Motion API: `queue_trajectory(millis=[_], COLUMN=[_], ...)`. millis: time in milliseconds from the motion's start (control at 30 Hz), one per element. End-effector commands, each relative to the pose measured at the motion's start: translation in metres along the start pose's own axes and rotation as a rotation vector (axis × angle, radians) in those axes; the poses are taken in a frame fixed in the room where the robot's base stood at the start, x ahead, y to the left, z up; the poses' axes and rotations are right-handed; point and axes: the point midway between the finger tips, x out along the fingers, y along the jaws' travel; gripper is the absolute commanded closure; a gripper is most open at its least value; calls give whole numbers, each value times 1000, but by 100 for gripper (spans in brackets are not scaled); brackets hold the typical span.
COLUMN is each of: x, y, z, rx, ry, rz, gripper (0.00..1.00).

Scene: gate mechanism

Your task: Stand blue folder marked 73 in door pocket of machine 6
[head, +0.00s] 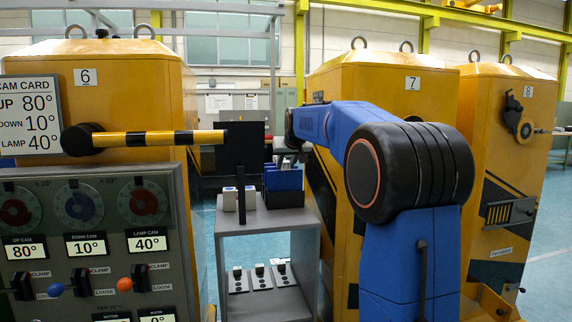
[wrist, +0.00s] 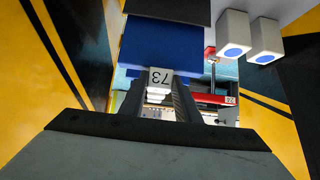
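The blue folder with a white tab marked 73 (wrist: 161,77) is in the wrist view, at upper middle. In the head view a blue folder (head: 284,180) stands in a black holder (head: 285,199) on a grey stand. My gripper (wrist: 160,85) is at the folder, with one dark finger on each side of the tab. Whether the fingers press on it cannot be told. Machine 6 (head: 150,75) is the yellow cabinet at left. I cannot make out its door pocket.
A striped bar (head: 160,138) juts right from machine 6 toward a dark upright panel (head: 240,147). Two white blocks (head: 238,198) stand beside the holder. The stand (head: 265,222) fills the gap before machine 7 (head: 385,80). A red item (wrist: 212,92) shows in the wrist view.

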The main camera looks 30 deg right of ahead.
Motion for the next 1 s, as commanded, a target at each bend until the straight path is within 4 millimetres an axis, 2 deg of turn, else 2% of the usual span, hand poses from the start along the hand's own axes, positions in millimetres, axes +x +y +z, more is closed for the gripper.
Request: queue_trajectory(millis=[33,100,367,533,667,1000], x=[0,0,0,-9,-28,-96], y=[0,0,0,0,0,0], z=[0,0,0,0,-1,-1], rx=[0,0,0,0,0,0], ry=[1,1,-1,1,2,3], rz=[0,0,0,0,0,0], gripper=[64,49,49,49,49,49])
